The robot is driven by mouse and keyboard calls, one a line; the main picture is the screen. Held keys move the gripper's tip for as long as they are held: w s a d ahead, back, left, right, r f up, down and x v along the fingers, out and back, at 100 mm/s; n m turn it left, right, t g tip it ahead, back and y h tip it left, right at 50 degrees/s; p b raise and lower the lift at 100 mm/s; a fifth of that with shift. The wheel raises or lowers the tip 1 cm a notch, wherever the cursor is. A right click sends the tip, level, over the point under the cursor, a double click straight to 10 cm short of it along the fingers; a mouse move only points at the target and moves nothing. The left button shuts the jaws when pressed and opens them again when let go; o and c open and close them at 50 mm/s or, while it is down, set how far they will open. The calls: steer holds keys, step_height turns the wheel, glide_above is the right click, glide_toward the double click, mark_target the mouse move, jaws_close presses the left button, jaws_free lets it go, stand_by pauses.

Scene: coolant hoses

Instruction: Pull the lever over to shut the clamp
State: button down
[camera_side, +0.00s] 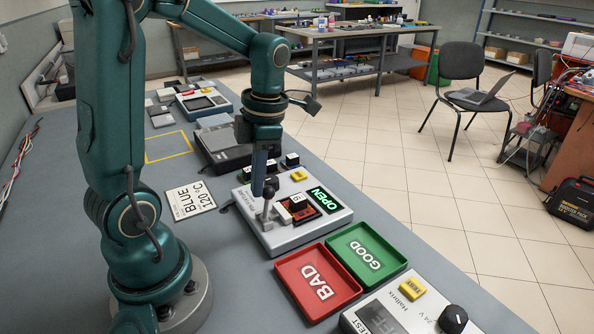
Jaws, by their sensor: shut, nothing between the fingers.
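The clamp fixture (290,236) is a light grey box on the bench, with a lit green OPEN display (324,200) on its top. Its lever (267,206) stands at the left side of the box, with a dark knob at its upper end. A small block marked 9 (298,201) sits in the reddish-brown nest in the middle of the fixture. My gripper (261,194) points down right beside the lever's knob, with its fingers shut and empty. I cannot tell whether the fingers touch the lever.
A red BAD tray (283,269) and a green GOOD tray (401,259) lie in front of the fixture. A grey device with a black dial (453,318) stands at the front right. Small dark-topped pieces (292,160) stand behind the fixture.

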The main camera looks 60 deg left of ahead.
steer(key=shift+w+d+f, duration=0.1)
steer(key=shift+w+f, duration=0.05)
steer(key=shift+w, duration=0.8)
steer(key=shift+w+f, duration=0.1)
steer(key=shift+w, duration=0.95)
steer(key=s+a+r, duration=0.1)
steer(key=s+r, duration=0.2)
steer(key=s, duration=0.2)
steer(key=w+r+g, duration=0.1)
steer(key=w+r, duration=0.3)
steer(key=w, duration=0.4)
steer(key=shift+w+d+r, duration=0.2)
steer(key=shift+d+r, duration=0.15)
steer(key=shift+r, duration=0.05)
